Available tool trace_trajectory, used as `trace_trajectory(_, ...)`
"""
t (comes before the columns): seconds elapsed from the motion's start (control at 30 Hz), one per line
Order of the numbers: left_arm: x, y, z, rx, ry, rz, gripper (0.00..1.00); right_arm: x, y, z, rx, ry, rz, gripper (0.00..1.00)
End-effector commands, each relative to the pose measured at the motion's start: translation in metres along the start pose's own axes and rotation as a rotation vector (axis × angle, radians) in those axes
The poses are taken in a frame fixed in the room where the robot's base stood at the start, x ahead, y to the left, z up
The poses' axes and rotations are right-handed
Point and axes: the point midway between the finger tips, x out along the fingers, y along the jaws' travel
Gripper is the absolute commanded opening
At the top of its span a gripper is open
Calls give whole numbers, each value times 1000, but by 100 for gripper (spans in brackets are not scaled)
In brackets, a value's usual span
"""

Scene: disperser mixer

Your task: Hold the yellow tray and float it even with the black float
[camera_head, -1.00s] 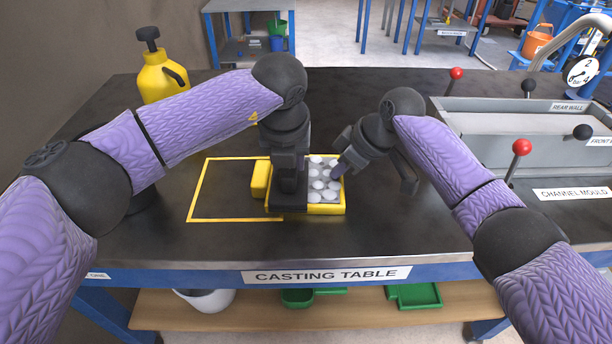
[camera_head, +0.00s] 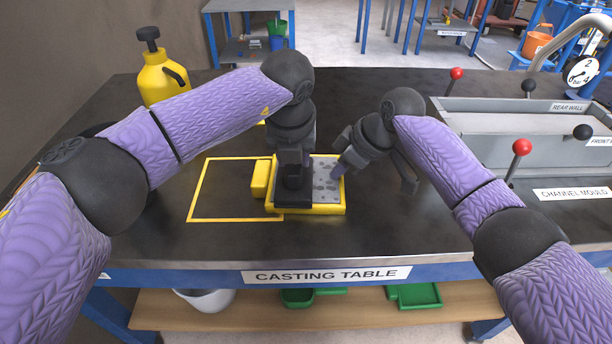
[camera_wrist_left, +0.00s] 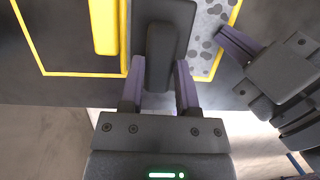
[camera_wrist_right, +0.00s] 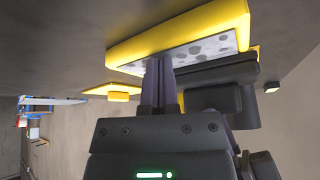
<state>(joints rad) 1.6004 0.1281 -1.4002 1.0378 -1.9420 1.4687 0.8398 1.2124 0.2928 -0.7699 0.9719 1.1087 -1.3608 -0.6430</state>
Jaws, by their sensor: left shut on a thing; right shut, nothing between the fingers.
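The yellow tray (camera_head: 331,210) sits on the dark table, its right part filled with a grey surface with dark spots (camera_head: 327,178). A yellow block (camera_head: 261,179) is at its left side. The black float (camera_head: 294,201) lies over the tray's left part and hides what is under it. My left gripper (camera_head: 294,168) is shut on the float's handle (camera_wrist_left: 160,55). My right gripper (camera_head: 340,170) is shut and empty, its fingertips at the tray's right rim; in the right wrist view they are close against the yellow wall (camera_wrist_right: 185,32). Contact is hard to confirm.
A yellow outline (camera_head: 190,190) marks bare table left of the tray. A yellow bottle (camera_head: 160,80) stands at the back left. A grey channel mould (camera_head: 510,145) with red and black knobs is at the right. The table behind the tray is clear.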

Motion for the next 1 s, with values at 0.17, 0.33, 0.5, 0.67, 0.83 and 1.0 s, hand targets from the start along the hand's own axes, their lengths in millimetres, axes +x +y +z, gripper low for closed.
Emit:
trace_trajectory(0.17,5,0,16,-2,1,1,0,4,-1,4,4,-12,-6,0)
trace_trajectory(0.33,5,1,16,2,0,0,0,4,-1,4,3,-12,-6,0)
trace_trajectory(0.5,1,4,-1,3,0,0,0,4,-1,4,3,-12,-6,0)
trace_trajectory(0.67,-1,5,-10,0,0,0,0,4,-1,4,3,-12,-6,0)
trace_trajectory(0.83,-5,8,-22,2,2,0,0,4,-1,4,4,-12,-6,0)
trace_trajectory(1.0,-10,10,-36,0,1,1,0,4,-1,4,4,-12,-6,0)
